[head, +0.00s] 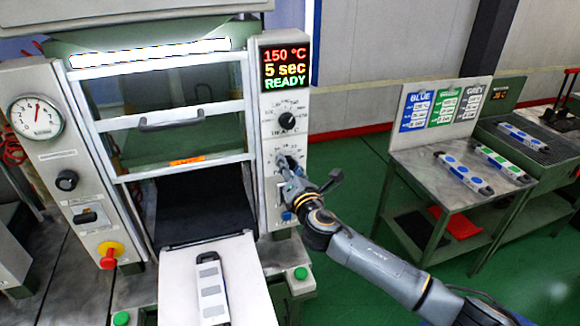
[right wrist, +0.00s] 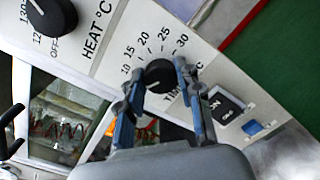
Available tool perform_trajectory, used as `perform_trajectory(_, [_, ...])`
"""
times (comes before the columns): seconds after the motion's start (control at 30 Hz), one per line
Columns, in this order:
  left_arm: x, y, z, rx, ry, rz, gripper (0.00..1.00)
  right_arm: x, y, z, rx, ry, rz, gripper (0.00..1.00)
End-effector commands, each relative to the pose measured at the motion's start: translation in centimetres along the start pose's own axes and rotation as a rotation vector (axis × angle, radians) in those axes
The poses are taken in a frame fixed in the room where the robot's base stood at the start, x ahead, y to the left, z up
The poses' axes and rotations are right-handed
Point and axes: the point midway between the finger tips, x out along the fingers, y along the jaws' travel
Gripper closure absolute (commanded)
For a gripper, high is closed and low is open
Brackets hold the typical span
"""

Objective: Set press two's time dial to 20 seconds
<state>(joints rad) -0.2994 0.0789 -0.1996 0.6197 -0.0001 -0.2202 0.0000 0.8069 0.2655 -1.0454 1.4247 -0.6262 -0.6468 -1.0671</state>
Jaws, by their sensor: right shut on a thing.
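The press's time dial (right wrist: 158,73) is a black round knob among the numbers 10, 15, 20, 25 and 30 in the right wrist view. My right gripper (head: 286,164) is shut on this dial, one finger on each side. The dial's pointer line is not clear to me. Part of the word TIME below is hidden by a finger. The display (head: 285,68) at the top of the panel reads 150 °C, 5 sec and READY. My left gripper is not in view.
The black heat dial (head: 287,121) sits above the time dial; it also shows in the right wrist view (right wrist: 52,14). A switch (right wrist: 226,105) and a blue button (right wrist: 252,127) lie below. A mould (head: 210,285) rests on the front shelf. A side table (head: 420,160) stands right.

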Motion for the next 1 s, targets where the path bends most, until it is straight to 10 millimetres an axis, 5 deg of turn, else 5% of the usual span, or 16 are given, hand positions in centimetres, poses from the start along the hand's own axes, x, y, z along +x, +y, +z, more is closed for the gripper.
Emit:
perform_trajectory(0.47, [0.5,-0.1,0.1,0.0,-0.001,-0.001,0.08,0.0,-0.2,-0.1,0.135,0.004,-0.005,0.97])
perform_trajectory(1.0, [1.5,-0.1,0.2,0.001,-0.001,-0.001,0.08,0.0,-0.2,-0.1,0.627,0.019,-0.018,0.97])
